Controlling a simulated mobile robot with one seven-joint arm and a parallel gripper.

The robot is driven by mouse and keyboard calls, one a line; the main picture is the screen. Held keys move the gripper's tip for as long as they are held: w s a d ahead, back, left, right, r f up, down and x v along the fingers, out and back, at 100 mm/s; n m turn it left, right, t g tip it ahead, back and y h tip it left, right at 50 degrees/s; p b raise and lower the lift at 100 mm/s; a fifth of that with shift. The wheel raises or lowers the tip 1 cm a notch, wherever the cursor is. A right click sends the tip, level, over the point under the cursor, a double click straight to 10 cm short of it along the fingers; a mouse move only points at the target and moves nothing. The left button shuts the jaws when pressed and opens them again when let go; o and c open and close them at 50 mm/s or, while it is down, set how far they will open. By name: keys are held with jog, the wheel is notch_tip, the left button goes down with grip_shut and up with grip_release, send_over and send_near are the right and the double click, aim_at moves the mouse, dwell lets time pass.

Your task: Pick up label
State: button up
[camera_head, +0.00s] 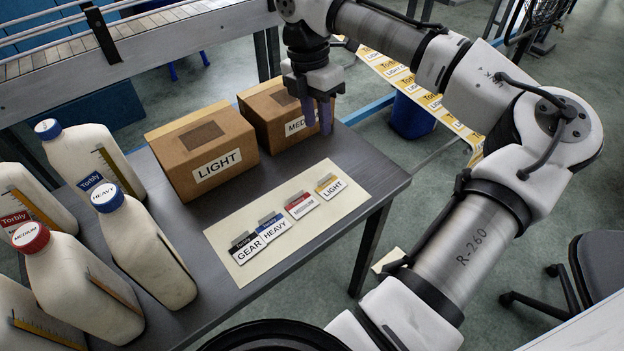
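A LIGHT box (203,150) and a MEDIUM box (272,115) stand behind the sheet on the dark table (225,305). Several white bottles crowd the left, including blue-capped HEAVY (145,245) and red-capped MEDIUM (80,285). A conveyor (130,50) runs behind.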

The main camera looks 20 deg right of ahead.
jog(key=f, duration=0.1)
send_over(321, 179)
jog(key=f, duration=0.5)
jog(key=w+f, duration=0.1)
jog(key=f, duration=0.1)
jog(key=shift+d+f, duration=0.15)
jog(key=shift+f, duration=0.2)
jog(key=shift+s+a+f+p, duration=0.1)
jog(key=shift+f+p, duration=0.05)
jog(key=shift+f, duration=0.75)
jog(key=shift+s+a+f+p, duration=0.1)
jog(key=shift+s+f, duration=0.05)
jog(key=shift+f, duration=0.7)
jog(key=shift+s+a+f+p, duration=0.1)
jog(key=shift+f+p, duration=0.05)
jog(key=shift+f, duration=0.75)
grip_shut()
